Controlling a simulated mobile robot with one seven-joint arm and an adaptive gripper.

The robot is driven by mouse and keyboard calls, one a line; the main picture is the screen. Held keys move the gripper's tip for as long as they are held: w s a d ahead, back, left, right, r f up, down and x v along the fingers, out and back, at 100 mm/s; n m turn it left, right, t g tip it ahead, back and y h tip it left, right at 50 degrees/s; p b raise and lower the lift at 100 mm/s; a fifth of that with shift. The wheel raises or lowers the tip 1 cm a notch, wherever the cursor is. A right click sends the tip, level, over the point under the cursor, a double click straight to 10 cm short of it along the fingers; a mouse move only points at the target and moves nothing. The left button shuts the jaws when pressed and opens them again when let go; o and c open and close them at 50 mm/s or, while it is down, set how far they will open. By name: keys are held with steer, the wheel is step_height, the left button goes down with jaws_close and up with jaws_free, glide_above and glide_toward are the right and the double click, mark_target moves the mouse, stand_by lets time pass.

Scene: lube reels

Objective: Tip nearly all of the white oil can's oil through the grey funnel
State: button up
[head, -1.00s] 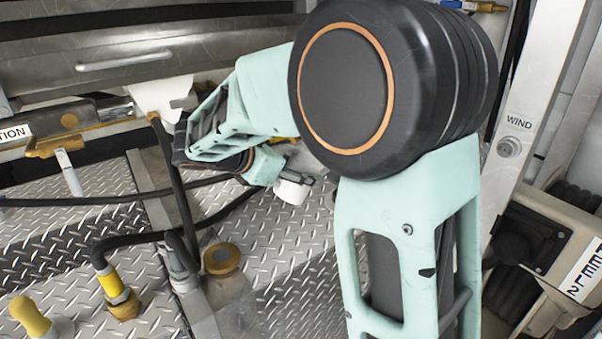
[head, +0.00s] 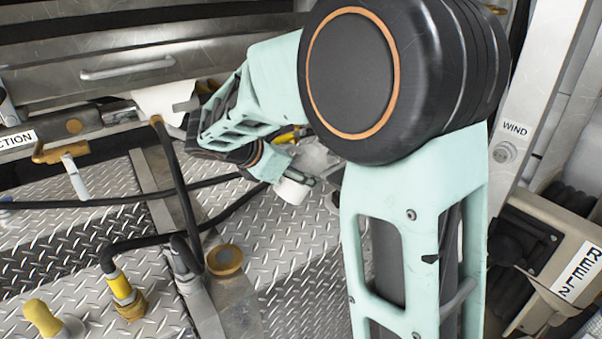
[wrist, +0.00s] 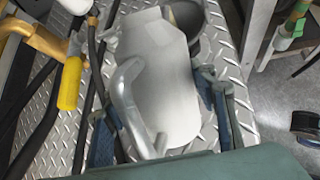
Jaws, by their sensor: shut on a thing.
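The white oil can (wrist: 158,75) fills the middle of the wrist view, with its curved grey handle (wrist: 128,95) towards the left. My gripper (wrist: 160,112) is shut on the can, one finger on each side. A round, dark grey hollow opening, probably the grey funnel (wrist: 187,14), shows just past the can's far right end. The can partly covers it, and I cannot tell whether they touch or whether oil flows. In the head view my gripper (head: 303,178) is small beyond the arm, beside a white piece (head: 292,190), likely part of the can. The arm hides much there.
Black hoses (head: 180,180) and a yellow-collared fitting (head: 118,286) stand left over the tread-plate floor (head: 280,250). A grey drawer front (head: 200,60) runs behind. The beige REEL 2 housing (head: 530,230) and a metal post (head: 530,80) are at the right.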

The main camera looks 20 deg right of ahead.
steer(key=shift+r, duration=0.15)
steer(key=shift+d+r+p, duration=0.1)
steer(key=shift+r+p, duration=0.05)
steer(key=shift+p, duration=0.7)
steer(key=shift+r+y+p, duration=0.15)
steer(key=shift+y+p, duration=0.25)
steer(key=shift+p, duration=0.2)
steer(key=shift+w, duration=0.1)
stand_by(0.4)
steer(key=shift+d+r+g+p, duration=0.1)
steer(key=shift+r+g+p, duration=0.15)
steer(key=shift+p, duration=0.4)
steer(key=shift+y+p, duration=0.3)
steer(key=shift+p, duration=0.05)
steer(key=shift+f, duration=0.1)
